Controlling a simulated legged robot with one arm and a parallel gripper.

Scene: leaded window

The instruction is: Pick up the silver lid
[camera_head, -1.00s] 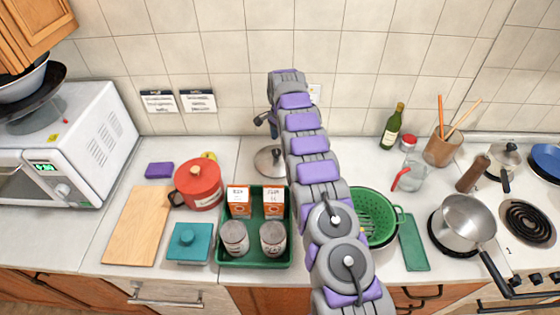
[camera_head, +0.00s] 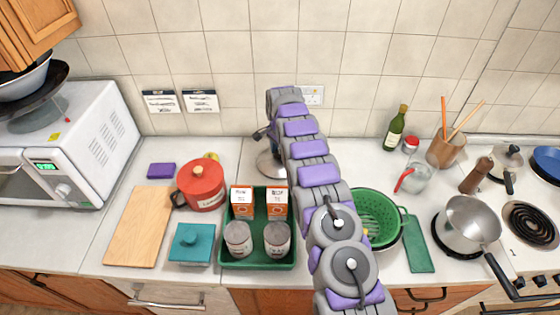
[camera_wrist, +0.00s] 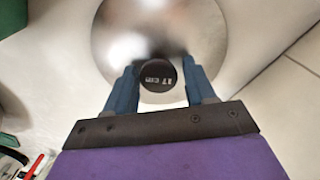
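The silver lid (camera_wrist: 205,35) fills the top middle of the wrist view, with its round black knob (camera_wrist: 158,75) facing the camera. My gripper (camera_wrist: 160,65) is open. Its two blue fingers stand on either side of the knob, with small gaps between. In the head view, the lid (camera_head: 267,165) lies on the counter behind the green tray, partly hidden by my arm. My gripper (camera_head: 266,134) shows there only in part, just over the lid.
The tiled wall is close behind. The counter left of the lid is partly clear.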

